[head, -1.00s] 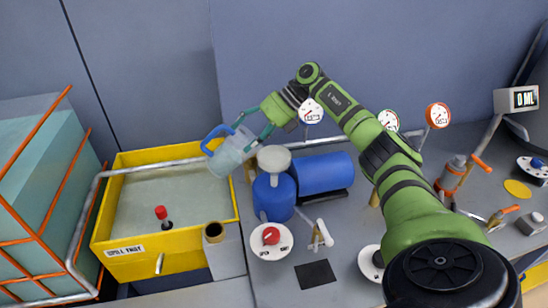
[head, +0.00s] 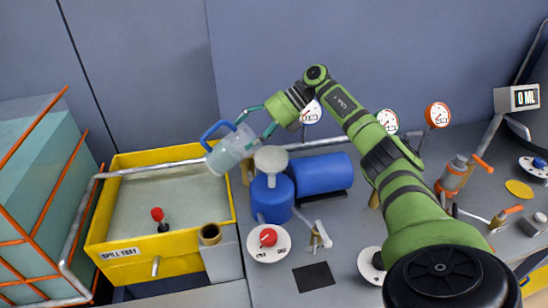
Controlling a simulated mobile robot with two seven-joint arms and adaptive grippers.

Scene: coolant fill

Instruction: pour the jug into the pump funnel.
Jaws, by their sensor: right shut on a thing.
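The jug (head: 230,153) is clear with a blue handle on its left. My right gripper (head: 256,128) is shut on it and holds it raised and tilted, above the right edge of the yellow spill tray and just left of the funnel. The pump funnel (head: 271,158) is a pale, wide-mouthed cup on top of the blue pump (head: 273,196). I cannot tell whether the jug touches the funnel's rim, and no liquid stream shows. My left gripper is not in view.
The yellow spill tray (head: 166,243) stands left of the pump, with a red-topped knob (head: 157,214) in it. A blue cylinder (head: 320,174) lies right of the pump. Gauges stand behind my right arm. A display (head: 524,98) reads 0 ML. An orange-railed teal tank (head: 60,190) stands far left.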

